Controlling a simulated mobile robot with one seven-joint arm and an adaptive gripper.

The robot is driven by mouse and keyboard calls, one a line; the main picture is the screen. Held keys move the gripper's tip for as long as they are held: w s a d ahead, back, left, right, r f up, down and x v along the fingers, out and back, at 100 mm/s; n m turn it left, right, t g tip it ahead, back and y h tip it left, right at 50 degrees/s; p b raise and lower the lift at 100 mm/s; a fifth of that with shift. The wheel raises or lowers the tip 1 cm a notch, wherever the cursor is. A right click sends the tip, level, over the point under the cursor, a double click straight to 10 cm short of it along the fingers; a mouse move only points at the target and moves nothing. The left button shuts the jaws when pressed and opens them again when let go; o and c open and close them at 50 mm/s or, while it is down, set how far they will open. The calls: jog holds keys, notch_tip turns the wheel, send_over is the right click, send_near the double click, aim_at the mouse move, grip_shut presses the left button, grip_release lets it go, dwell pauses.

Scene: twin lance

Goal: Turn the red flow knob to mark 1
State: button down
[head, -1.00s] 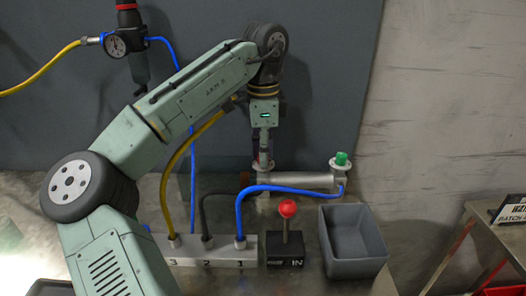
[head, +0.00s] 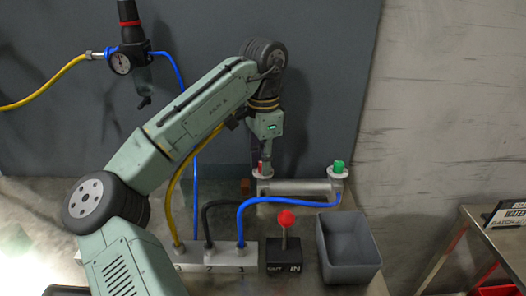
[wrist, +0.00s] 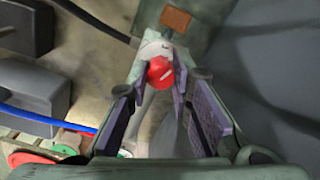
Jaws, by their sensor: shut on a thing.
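The red flow knob (wrist: 160,72) shows in the wrist view, round with a pale line across its face. It sits on a pale fitting at the left end of the metal lance pipe (head: 300,187). My gripper (wrist: 163,95) has its purple-padded fingers either side of the knob, shut on it. In the head view my gripper (head: 263,160) points down over the left fitting, and a bit of red shows there. The fingers partly hide the knob. I cannot read any mark numbers around it.
A green knob (head: 338,166) stands on the pipe's right end. In front are a grey bin (head: 348,270), a red-topped lever (head: 286,218) on a black box, and a hose block (head: 215,256) with yellow, black and blue hoses. A dark wall panel (head: 330,70) stands behind.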

jog(key=n, duration=0.2)
jog(key=shift+n+p, duration=0.4)
jog(key=shift+n, duration=1.6)
jog(key=c, duration=1.4)
grip_release()
jog(key=shift+r, duration=0.1)
notch_tip(320, 180, up, 12)
jog(key=shift+f, duration=0.1)
